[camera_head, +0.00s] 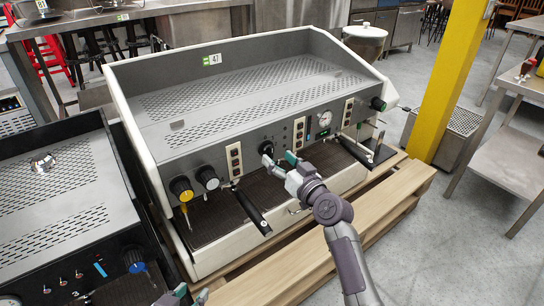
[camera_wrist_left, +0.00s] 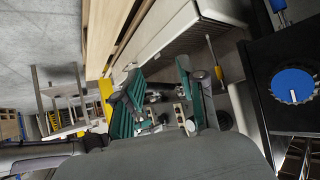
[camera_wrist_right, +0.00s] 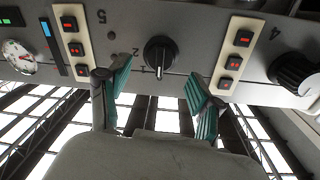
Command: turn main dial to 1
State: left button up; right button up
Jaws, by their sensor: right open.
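The main dial (camera_head: 266,147) is a black knob on the front panel of the large cream-sided coffee machine (camera_head: 225,113). In the right wrist view the dial (camera_wrist_right: 159,53) sits between and beyond my fingers, with its white pointer toward the picture's bottom. The numerals 1 and 2 show just left of it. My right gripper (camera_head: 278,159) is open in front of the panel; its green-padded fingers (camera_wrist_right: 158,92) straddle the dial's place with visible gaps, not gripping it. My left gripper (camera_head: 190,296) is at the bottom edge; the left wrist view shows its fingers (camera_wrist_left: 163,97) apart and empty.
A black-handled portafilter (camera_head: 252,212) projects below the dial. A dark second machine (camera_head: 60,190) stands left. A wooden pallet (camera_head: 300,275) and a yellow post (camera_head: 452,80) are nearby.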

aim_at(272, 153)
jog(key=shift+b+x, duration=0.35)
jog(key=shift+x, duration=1.6)
pick_arm(q)
jog(key=w+r+t, duration=0.1)
jog(key=w+d+r+t, duration=0.1)
jog(key=r, duration=0.1)
jog(key=shift+w+d+r+t+h, duration=0.15)
jog(key=shift+w+r+t+h, duration=0.1)
jog(key=shift+w+t+h, duration=0.15)
pick_arm(e)
jog(key=c, duration=1.1)
jog(key=shift+c, duration=0.2)
